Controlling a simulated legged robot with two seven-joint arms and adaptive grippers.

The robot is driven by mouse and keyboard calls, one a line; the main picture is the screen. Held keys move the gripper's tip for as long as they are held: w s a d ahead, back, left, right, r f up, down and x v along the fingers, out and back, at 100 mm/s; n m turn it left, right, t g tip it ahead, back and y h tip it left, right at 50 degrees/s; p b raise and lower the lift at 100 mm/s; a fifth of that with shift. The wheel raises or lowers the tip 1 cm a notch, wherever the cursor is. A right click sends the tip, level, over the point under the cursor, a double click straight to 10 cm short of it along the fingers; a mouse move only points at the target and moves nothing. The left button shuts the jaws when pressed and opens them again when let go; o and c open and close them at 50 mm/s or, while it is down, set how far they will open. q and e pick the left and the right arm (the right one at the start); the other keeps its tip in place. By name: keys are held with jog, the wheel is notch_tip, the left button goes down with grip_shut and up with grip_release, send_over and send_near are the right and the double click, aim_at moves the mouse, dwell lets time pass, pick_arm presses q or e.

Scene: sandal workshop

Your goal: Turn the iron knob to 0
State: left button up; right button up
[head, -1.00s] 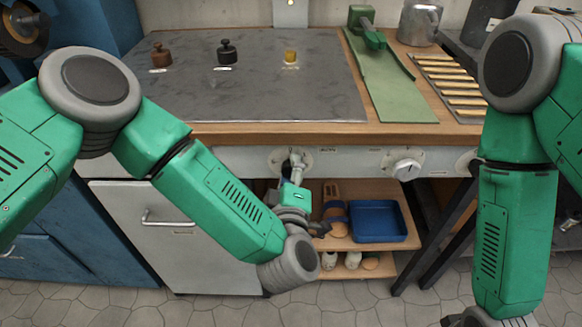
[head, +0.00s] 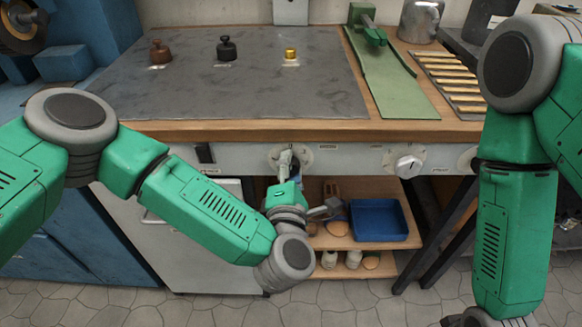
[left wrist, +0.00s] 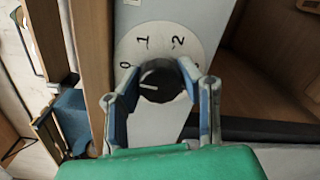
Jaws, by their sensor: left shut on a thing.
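The iron knob (left wrist: 165,83) is dark and round, on a pale dial marked 0, 1 and 2, in the left wrist view. Its light pointer line points left, a little below the 0 numeral. My left gripper (left wrist: 162,82) has one finger on each side of the knob and is shut on it. In the head view the gripper (head: 286,158) reaches up to the pale dial plate (head: 306,158) on the bench's front panel and hides the knob. My right arm stands at the right; its gripper is out of the picture.
A white knob (head: 405,166) sits farther right on the same panel. Below are a shelf with a blue tray (head: 378,220) and a cabinet door (head: 165,245). Three small weights stand on the grey bench top (head: 200,100). A green strip (head: 395,90) lies right of it.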

pick_arm(q)
jog(key=shift+s+f+n, duration=0.2)
jog(key=shift+f+n, duration=0.15)
jog(key=shift+n, duration=0.05)
jog(key=o, duration=1.2)
jog(key=shift+w+r, duration=0.1)
jog(key=shift+r, duration=0.1)
jog(key=shift+s+a, duration=0.15)
jog(key=shift+s, duration=2.85)
jog(key=shift+s+a, duration=0.1)
jog(key=shift+s, duration=2.85)
